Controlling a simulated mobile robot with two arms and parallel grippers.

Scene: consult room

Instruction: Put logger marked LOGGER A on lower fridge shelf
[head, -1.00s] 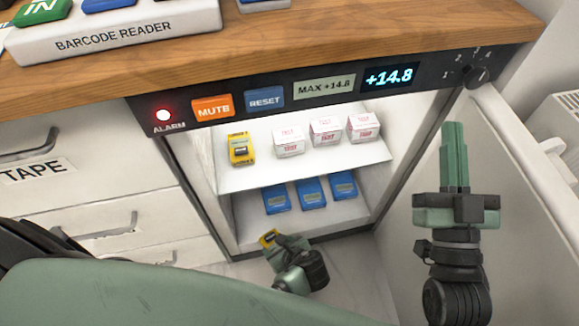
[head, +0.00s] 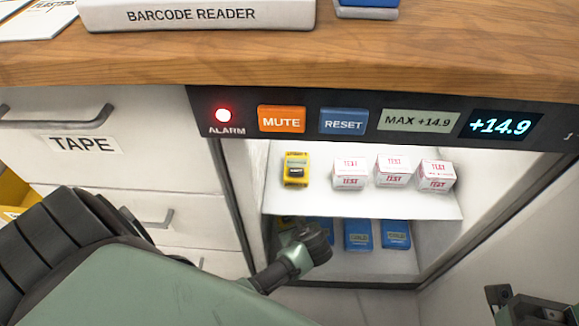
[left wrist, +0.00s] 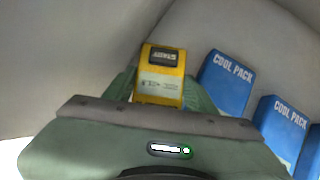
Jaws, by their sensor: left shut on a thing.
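My left gripper (left wrist: 160,92) is shut on a yellow logger (left wrist: 162,75) with a dark START button. In the left wrist view the logger is left of the blue cool packs, apart from them; its name is not readable. In the head view my left gripper (head: 300,235) reaches the left part of the lower fridge shelf (head: 375,262) and hides most of the held logger. I cannot tell whether the logger touches the shelf. My right gripper (head: 525,308) shows only partly at the lower right; its fingers are unclear.
Blue cool packs (head: 358,236) stand on the lower shelf. The upper shelf (head: 340,202) bears another yellow logger (head: 295,170) and several white TEST boxes (head: 391,170). The ALARM light (head: 223,115) is red; the display (head: 500,125) reads +14.9.

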